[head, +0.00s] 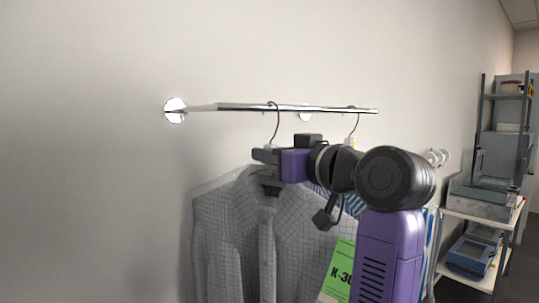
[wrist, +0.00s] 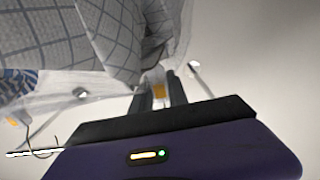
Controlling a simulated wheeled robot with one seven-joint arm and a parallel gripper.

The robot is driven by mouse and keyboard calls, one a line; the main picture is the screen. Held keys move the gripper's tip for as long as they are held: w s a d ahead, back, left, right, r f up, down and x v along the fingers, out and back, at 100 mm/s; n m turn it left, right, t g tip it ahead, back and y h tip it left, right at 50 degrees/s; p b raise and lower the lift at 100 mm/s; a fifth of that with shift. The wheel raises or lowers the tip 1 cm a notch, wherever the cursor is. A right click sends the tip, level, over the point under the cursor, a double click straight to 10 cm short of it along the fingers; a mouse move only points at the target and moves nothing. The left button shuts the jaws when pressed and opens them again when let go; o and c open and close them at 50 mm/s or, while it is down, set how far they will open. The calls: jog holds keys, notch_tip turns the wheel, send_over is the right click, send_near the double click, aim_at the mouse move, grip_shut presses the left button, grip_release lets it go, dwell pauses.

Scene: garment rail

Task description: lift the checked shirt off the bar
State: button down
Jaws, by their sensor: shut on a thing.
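The checked shirt (head: 225,240) is pale grey with a dark grid and hangs below the chrome bar (head: 235,107). Its hanger's thin hook (head: 273,120) reaches up to the bar and looks looped over it; whether it touches cannot be told. My gripper (head: 263,158) is at the shirt's collar, just under the hook, and is shut on the hanger. In the wrist view the fingers (wrist: 163,90) close around a small orange part at the collar, and the checked cloth (wrist: 75,35) fills the upper left. My arm hides part of the shirt's right side.
A blue-and-white striped shirt (head: 331,202) hangs to the right, mostly behind my arm, its hook (head: 352,122) on the bar. A green card (head: 338,270) marked K-30 shows beside my arm. Shelves (head: 490,205) stand at far right. The wall to the left is clear.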

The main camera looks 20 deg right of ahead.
aim_at(275, 136)
jog(key=shift+r, duration=0.1)
jog(key=shift+r+p, duration=0.95)
jog(key=shift+r, duration=0.7)
jog(key=shift+s, duration=0.1)
jog(key=v, duration=0.6)
jog(key=shift+s, duration=0.4)
jog(key=shift+d, duration=0.1)
